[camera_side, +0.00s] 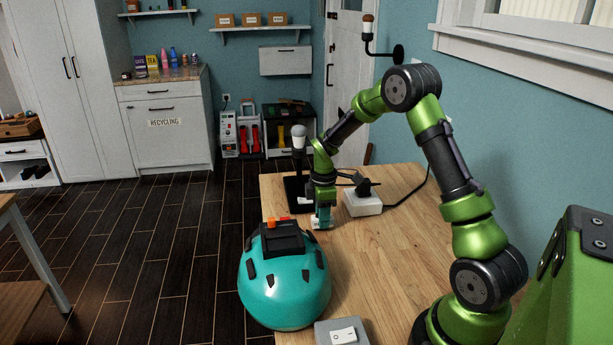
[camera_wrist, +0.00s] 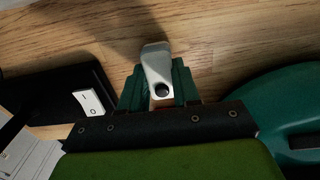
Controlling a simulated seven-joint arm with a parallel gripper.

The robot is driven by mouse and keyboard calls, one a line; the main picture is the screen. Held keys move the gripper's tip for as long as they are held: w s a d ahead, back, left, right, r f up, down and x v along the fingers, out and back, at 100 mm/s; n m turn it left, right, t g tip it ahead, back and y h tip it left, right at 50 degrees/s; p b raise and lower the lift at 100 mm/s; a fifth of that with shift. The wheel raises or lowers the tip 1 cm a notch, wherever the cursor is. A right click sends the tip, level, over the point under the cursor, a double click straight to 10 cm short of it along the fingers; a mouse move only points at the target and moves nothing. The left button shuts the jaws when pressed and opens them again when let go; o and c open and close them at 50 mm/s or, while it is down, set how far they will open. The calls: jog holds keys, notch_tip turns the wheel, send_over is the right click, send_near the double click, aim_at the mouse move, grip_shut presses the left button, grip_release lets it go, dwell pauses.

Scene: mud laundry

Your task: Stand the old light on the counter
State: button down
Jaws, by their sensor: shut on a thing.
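My gripper (camera_wrist: 160,90) is shut on a small pale grey piece (camera_wrist: 156,64) with a round dark spot, which looks like the old light. Its green fingers hold it from both sides. In the side view my gripper (camera_side: 322,217) points down, low over the wooden counter (camera_side: 390,240), just behind the teal helmet. The grey piece shows only partly there, between the fingertips. I cannot tell whether it touches the counter. The wood also fills the top of the wrist view (camera_wrist: 230,40).
The teal helmet (camera_side: 285,290), with a black mount and orange and red parts on top, stands close in front. A bulb lamp (camera_side: 299,138) on a black switch base stands behind.

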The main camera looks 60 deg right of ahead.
jog(key=shift+f, duration=0.3)
jog(key=shift+f, duration=0.15)
jog(key=c, duration=0.8)
grip_release()
